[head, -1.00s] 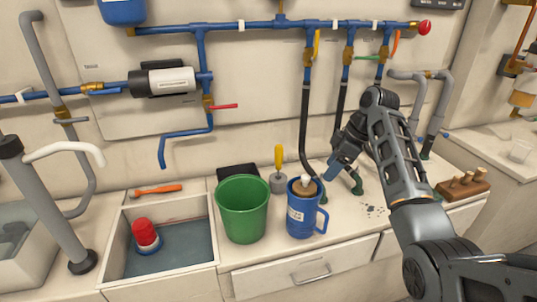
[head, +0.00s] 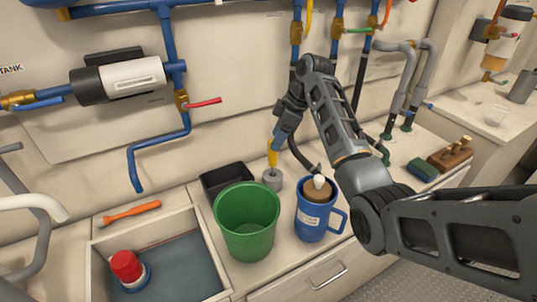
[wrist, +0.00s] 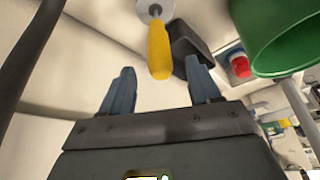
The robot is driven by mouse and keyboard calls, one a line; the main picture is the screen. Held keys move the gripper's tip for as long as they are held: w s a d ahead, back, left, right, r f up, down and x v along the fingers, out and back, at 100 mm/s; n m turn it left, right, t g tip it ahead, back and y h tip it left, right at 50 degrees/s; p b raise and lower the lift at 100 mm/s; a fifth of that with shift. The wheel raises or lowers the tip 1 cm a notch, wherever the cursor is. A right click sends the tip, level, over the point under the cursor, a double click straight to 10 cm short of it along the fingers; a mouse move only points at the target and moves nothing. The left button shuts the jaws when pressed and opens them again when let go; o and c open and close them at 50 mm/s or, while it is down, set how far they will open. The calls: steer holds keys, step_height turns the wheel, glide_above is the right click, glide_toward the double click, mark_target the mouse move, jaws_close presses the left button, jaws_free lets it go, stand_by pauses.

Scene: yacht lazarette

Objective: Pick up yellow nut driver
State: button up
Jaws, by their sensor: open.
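The yellow nut driver (head: 272,156) stands upright in a small grey round holder (head: 272,181) on the counter, behind the green bucket. In the wrist view its yellow handle (wrist: 158,46) points toward my gripper, and the grey holder (wrist: 148,10) is at the top edge. My gripper (head: 278,138) is at the handle's upper end in the head view and hides part of it. In the wrist view my gripper (wrist: 160,67) is open, with the handle end between its two blue-grey fingertips. I see gaps on both sides of the handle. The driver's shaft is hidden.
The green bucket (head: 232,240) stands in front of the holder, with a blue mug (head: 310,222) to its right. A black tray (head: 213,181) is left of the holder. A dark hose (head: 300,158) passes close behind my gripper. A sink (head: 165,221) is at left.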

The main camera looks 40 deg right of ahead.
mark_target(270, 151)
steer(key=p+x, duration=0.1)
steer(key=x, duration=0.5)
steer(key=shift+f, duration=0.2)
steer(key=shift+c, duration=0.3)
jaws_close()
